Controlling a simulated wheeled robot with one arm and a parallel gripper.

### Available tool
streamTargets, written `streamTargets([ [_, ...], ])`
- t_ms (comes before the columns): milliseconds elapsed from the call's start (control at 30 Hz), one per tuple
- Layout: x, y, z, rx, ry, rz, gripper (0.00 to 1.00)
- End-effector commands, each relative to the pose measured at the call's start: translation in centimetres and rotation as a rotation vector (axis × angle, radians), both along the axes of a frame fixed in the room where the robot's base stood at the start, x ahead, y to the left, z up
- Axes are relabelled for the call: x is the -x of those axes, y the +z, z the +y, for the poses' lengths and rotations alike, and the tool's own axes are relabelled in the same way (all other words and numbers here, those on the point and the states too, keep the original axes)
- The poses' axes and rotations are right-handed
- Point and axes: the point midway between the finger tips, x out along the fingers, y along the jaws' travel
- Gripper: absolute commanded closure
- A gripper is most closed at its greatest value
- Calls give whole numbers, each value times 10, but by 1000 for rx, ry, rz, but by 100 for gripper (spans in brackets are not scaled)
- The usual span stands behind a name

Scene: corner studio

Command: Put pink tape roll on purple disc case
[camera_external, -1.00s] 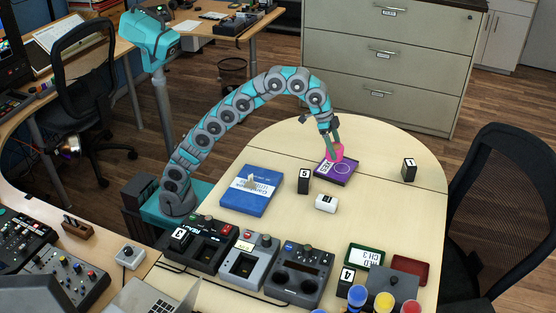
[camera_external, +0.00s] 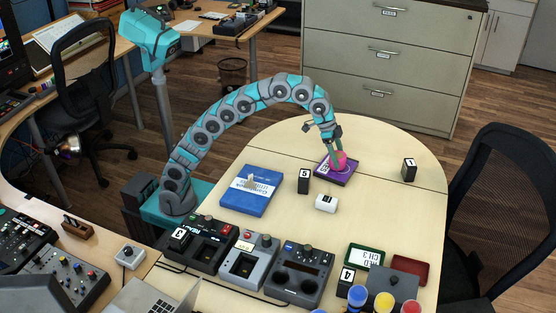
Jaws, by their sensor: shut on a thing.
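The pink tape roll (camera_external: 341,160) is between the fingers of my gripper (camera_external: 338,162), which is shut on it. The purple disc case (camera_external: 347,179) lies flat on the table, with a pale ring on its cover. The roll is at the case's upper part in the picture. I cannot tell whether the roll touches the case or is just above it. My fingers hide part of the roll and of the case.
A black block marked 5 (camera_external: 304,181) and a white block (camera_external: 326,204) are close to the case. A blue box (camera_external: 250,191) lies to the left. A block marked 1 (camera_external: 409,170) stands to the right. Devices (camera_external: 302,273) line the front edge.

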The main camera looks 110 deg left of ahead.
Motion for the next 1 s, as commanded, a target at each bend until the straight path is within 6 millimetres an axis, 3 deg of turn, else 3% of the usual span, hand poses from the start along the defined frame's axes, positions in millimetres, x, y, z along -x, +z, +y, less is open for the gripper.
streamTargets([
  [267, 0, -4, 0, 0, 0, -1, 84],
  [300, 0, -3, 0, 0, 0, -1, 19],
  [467, 0, -3, 0, 0, 0, -1, 1],
  [833, 0, 2, 0, 0, 0, -1, 0],
  [1000, 8, 23, 0, -1, 0, -5, 0],
])
